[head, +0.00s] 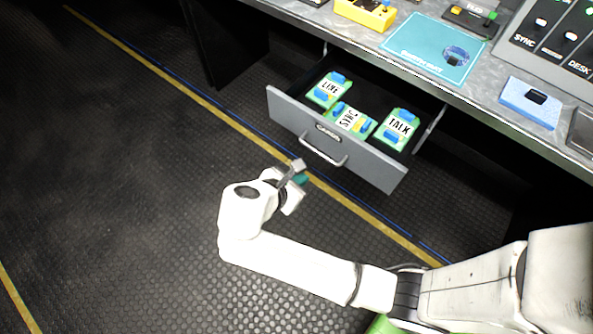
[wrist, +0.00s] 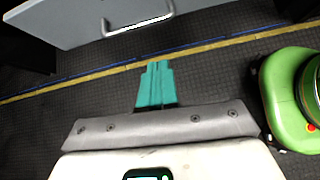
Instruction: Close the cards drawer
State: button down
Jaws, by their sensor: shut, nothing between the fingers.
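The cards drawer (head: 370,165) stands pulled out from under the counter, its grey front facing me. It holds green cards marked LIVE (head: 329,89), SYNC (head: 346,121) and TALK (head: 399,130). The drawer's bar handle (head: 323,152) is on the front; it also shows in the wrist view (wrist: 139,25). My gripper (head: 301,178) is in front of the drawer front, apart from it, below and left of the handle in the head view. In the wrist view its teal fingers (wrist: 156,66) are together and empty, pointing toward the drawer front.
The grey counter (head: 397,54) above the drawer carries a teal mat (head: 424,43), a yellow box (head: 364,14), a blue box (head: 531,101) and a control panel (head: 553,35). The dark floor (head: 110,170) left of my arm is clear, with yellow and blue lines.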

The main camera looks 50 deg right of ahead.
jog(key=w+d+f+n, duration=0.1)
jog(key=d+f, duration=0.5)
jog(key=d, duration=0.4)
jog(key=shift+w+d+f, duration=0.2)
jog(key=shift+w+f, duration=0.1)
jog(key=shift+w, duration=0.05)
jog(key=shift+d, duration=0.1)
send_over(367, 113)
jog(key=shift+s+b, duration=0.1)
jog(key=shift+b, duration=0.3)
jog(key=shift+d+h, duration=0.15)
jog(key=shift+h, duration=0.15)
jog(key=shift+r, duration=0.15)
